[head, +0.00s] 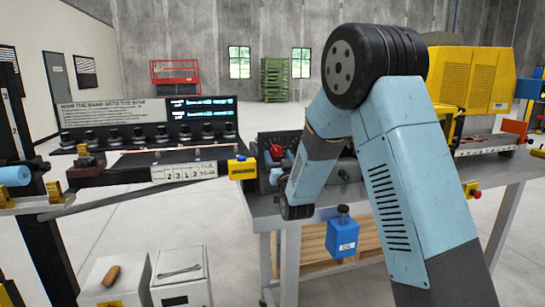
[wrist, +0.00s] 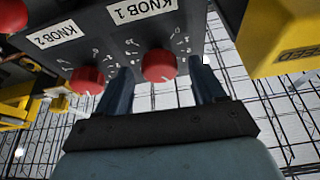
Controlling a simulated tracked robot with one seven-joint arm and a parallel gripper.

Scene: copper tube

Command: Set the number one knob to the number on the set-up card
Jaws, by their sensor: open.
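In the wrist view, the red number one knob (wrist: 160,66) sits on a dark panel under a white label reading KNOB 1, upside down. Numbers ring it; its exact setting is too small to read. My gripper (wrist: 162,76) is open, with one dark finger on each side of this knob. I cannot tell whether the fingers touch it. In the head view, a white card (head: 183,172) on the bench front shows large digits that look like 2 3 1 2; it may be the set-up card.
A second red knob (wrist: 87,80), labelled KNOB 2, is close to the left finger. A yellow block (wrist: 280,35) stands at the right of the wrist view. A blue box (head: 342,238) hangs on the grey bench's front. A long display board (head: 145,120) stands at left.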

